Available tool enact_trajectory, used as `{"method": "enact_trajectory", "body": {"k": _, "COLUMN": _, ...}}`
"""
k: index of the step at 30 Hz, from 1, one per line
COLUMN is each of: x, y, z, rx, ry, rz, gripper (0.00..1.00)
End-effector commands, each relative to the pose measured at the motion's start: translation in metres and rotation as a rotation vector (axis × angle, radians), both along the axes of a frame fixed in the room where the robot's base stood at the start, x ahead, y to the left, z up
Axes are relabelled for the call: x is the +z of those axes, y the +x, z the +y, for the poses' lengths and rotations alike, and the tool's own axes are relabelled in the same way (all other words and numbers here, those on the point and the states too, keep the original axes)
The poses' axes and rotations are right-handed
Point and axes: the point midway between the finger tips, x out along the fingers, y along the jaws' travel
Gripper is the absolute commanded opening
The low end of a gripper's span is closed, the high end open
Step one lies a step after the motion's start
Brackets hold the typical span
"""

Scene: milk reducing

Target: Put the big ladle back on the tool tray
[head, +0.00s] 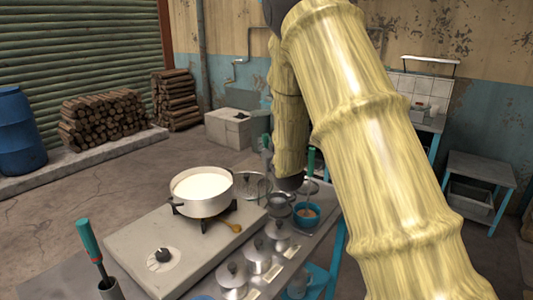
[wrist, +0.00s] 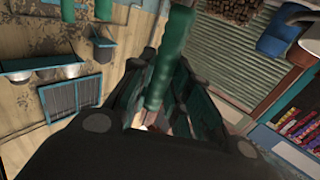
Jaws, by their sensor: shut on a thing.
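My gripper (wrist: 165,110) is shut on a green handle (wrist: 158,72) in the wrist view. The tool's lower end is hidden, so I cannot tell from this view whether it is the big ladle. In the head view my arm hides most of the gripper. A green-handled tool (head: 311,160) stands upright with its thin shaft down at a blue bowl (head: 306,214). Another green-handled tool (head: 89,242) leans in a metal cup (head: 111,290) at the lower left. I cannot single out the tool tray.
A pot of milk (head: 201,190) stands on the stove (head: 130,240). Several lidded metal pots (head: 257,256) line the counter's right side. Log piles (head: 100,118) and a blue barrel (head: 18,135) stand behind, left.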

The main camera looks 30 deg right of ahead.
Motion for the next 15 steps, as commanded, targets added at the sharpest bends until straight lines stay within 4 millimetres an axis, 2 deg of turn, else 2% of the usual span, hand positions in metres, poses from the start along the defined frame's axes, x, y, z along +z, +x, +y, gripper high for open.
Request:
{"method": "enact_trajectory", "body": {"k": 6, "x": -0.024, "y": 0.000, "z": -0.001, "rx": -0.001, "ry": 0.000, "rz": 0.000, "gripper": 0.00}}
{"method": "enact_trajectory", "body": {"k": 15, "x": -0.027, "y": 0.000, "z": 0.000, "rx": -0.001, "ry": 0.000, "rz": -0.001, "gripper": 0.00}}
